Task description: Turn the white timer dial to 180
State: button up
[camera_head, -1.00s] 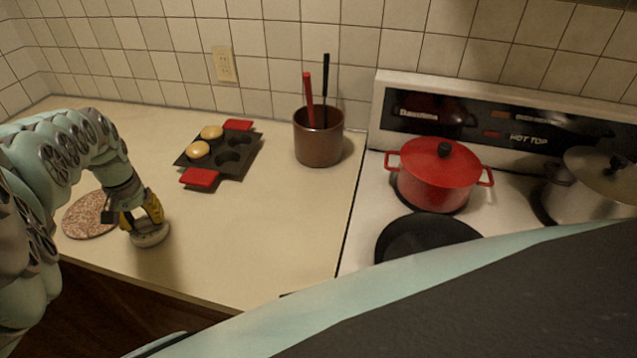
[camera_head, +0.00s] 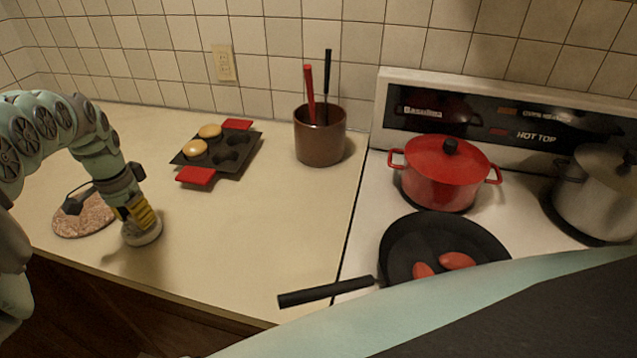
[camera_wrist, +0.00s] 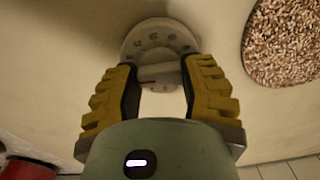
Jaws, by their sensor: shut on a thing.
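The white timer (camera_head: 143,235) sits on the counter near its front edge, at the left in the head view. In the wrist view the round timer (camera_wrist: 158,40) shows dark marks around its face and a small red mark near the centre. My gripper (camera_head: 140,222) points down over it. In the wrist view the two yellow fingers (camera_wrist: 160,80) stand on either side of the dial's raised knob (camera_wrist: 160,72) and are shut on it. The fingers hide part of the dial, and I cannot read its numbers.
A round speckled mat (camera_head: 84,216) lies just left of the timer; it also shows in the wrist view (camera_wrist: 285,42). A muffin pan (camera_head: 222,150) with two buns and a brown utensil pot (camera_head: 319,143) stand behind. A frying pan (camera_head: 420,235) and red pot (camera_head: 444,180) are on the stove. The middle counter is clear.

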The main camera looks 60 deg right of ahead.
jog(key=shift+a+f+m, duration=0.1)
jog(key=shift+m, duration=0.4)
jog(key=o, duration=1.2)
notch_tip(320, 180, up, 12)
